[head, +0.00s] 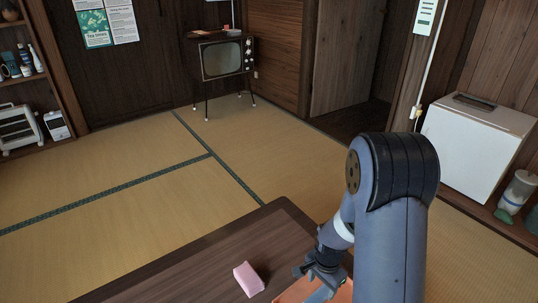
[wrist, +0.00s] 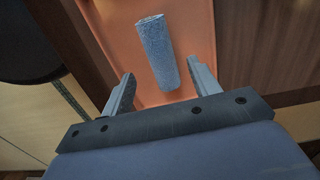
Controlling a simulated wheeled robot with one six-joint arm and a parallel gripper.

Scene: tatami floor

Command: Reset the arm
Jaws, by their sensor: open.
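My gripper (wrist: 161,88) is open, its two fingers spread apart in the wrist view. A grey-blue rolled cloth-like object (wrist: 157,52) lies on an orange tray (wrist: 192,22) just beyond the fingertips. In the head view my gripper (head: 322,284) is low over the orange tray (head: 293,291) at the table's near edge. My arm bends down to it and hides part of the tray.
A pink block (head: 248,279) lies on the dark wooden table (head: 215,262), left of the tray. An old television (head: 222,58) on legs stands at the back. A small white fridge (head: 474,148) stands at the right. The tatami floor (head: 120,230) at the left is clear.

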